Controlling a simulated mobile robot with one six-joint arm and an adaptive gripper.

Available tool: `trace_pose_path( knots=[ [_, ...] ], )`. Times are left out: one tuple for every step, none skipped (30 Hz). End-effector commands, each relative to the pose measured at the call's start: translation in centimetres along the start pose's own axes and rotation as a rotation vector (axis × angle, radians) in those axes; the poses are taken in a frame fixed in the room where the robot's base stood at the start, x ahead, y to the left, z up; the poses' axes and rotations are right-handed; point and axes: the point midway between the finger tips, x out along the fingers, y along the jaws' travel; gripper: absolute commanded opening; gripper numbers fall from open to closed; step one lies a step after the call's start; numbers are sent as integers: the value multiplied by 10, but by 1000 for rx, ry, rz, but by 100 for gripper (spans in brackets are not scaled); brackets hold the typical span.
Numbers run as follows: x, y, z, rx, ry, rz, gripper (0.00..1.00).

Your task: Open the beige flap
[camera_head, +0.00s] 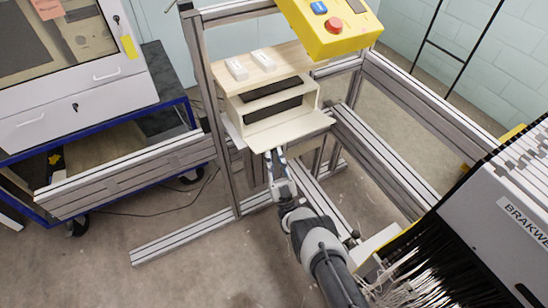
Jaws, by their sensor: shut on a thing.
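The beige flap (290,131) is on the front of a beige box (231,107) under a wooden shelf. The flap stands out from the box toward me, and dark slots show in the box behind it. My gripper (275,158) is at the front edge of the flap, near its middle. It is shut on the flap's edge, though the fingertips are small and partly hidden there.
An aluminium frame (221,150) surrounds the box, with a long foot rail (185,240) on the floor. A yellow control box (330,30) with a red button hangs above. A machine with dark bristles (400,250) stands close on the right. A blue-framed cart (175,100) is at left.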

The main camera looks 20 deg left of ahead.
Motion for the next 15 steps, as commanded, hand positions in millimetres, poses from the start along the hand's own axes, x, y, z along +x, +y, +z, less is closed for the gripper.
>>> trace_pose_path(
  knots=[
    [-2,0,2,1,-4,1,0],
    [-2,0,2,1,-3,1,0],
    [-2,0,2,1,-2,1,0],
    [-2,0,2,2,-2,1,0],
    [-2,0,2,2,-2,2,0],
    [-2,0,2,2,-2,1,0],
    [-2,0,2,2,-2,1,0],
    [-2,0,2,2,-2,1,0],
    [-2,0,2,2,-2,1,0],
    [-2,0,2,2,-2,1,0],
    [-2,0,2,2,-2,1,0],
    [-3,0,2,2,-2,1,0],
    [-3,0,2,2,-3,1,20],
    [-3,0,2,2,-3,1,22],
    [-3,0,2,2,-2,1,24]
  ],
)
